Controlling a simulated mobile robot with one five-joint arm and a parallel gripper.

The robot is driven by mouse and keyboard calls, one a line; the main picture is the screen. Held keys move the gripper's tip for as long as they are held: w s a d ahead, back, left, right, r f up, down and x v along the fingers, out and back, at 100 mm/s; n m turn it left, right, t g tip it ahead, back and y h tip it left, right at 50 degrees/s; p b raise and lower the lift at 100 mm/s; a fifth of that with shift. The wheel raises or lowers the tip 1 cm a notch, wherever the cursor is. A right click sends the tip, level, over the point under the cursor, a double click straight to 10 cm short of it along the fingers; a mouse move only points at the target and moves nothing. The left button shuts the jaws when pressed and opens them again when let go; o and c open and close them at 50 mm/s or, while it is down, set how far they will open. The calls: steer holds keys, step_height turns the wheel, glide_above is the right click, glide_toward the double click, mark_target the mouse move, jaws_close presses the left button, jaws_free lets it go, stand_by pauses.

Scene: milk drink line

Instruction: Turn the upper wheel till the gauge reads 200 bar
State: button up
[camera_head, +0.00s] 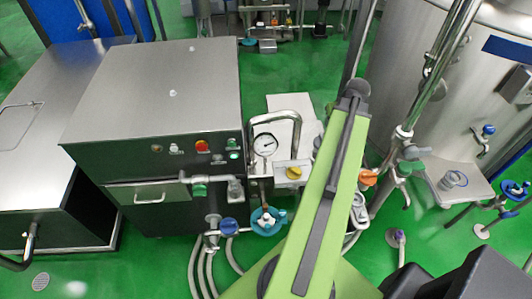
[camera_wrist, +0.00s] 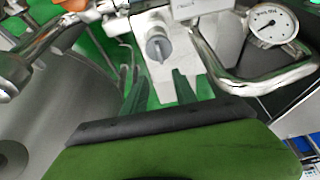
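The round white gauge (camera_head: 265,144) stands on the machine's right side, and also shows in the wrist view (camera_wrist: 272,22). Its dark needle is visible, but the numbers are too small to read. A yellow knob (camera_head: 294,172) sits on a pale block right of the gauge. A blue wheel (camera_head: 268,220) is lower down. I cannot tell which one is the upper wheel. In the wrist view a grey knob (camera_wrist: 158,48) on a white block lies just beyond my gripper (camera_wrist: 160,84). Its two green fingers are apart, with nothing visible between them. My arm hides the gripper in the head view.
A bent chrome pipe (camera_head: 292,117) arches around the gauge; it is close on the right in the wrist view (camera_wrist: 232,80). An orange knob (camera_head: 369,177) is beside my arm. A steel tank (camera_head: 450,95) stands at right and a steel cabinet (camera_head: 155,90) at left.

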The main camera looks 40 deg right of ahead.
stand_by(0.8)
steer(key=w+a+f+n+g+y+b, duration=0.1)
steer(key=w+a+f+n+b, duration=0.15)
steer(key=w+a, duration=0.8)
steer(key=w+a+f+n+y+b, duration=0.1)
steer(key=w+a+f+y, duration=0.15)
steer(key=w+a, duration=0.85)
steer(key=a+f+n+g+b, duration=0.1)
steer(key=a+f+n, duration=0.1)
steer(key=a, duration=1.4)
steer(key=a+f+n+g+b, duration=0.1)
steer(key=a+b, duration=0.1)
steer(key=a, duration=1.5)
steer(key=shift+a+f+n+g+h, duration=0.3)
steer(key=shift+f+n+g+h, duration=0.05)
steer(key=shift+f+g, duration=0.05)
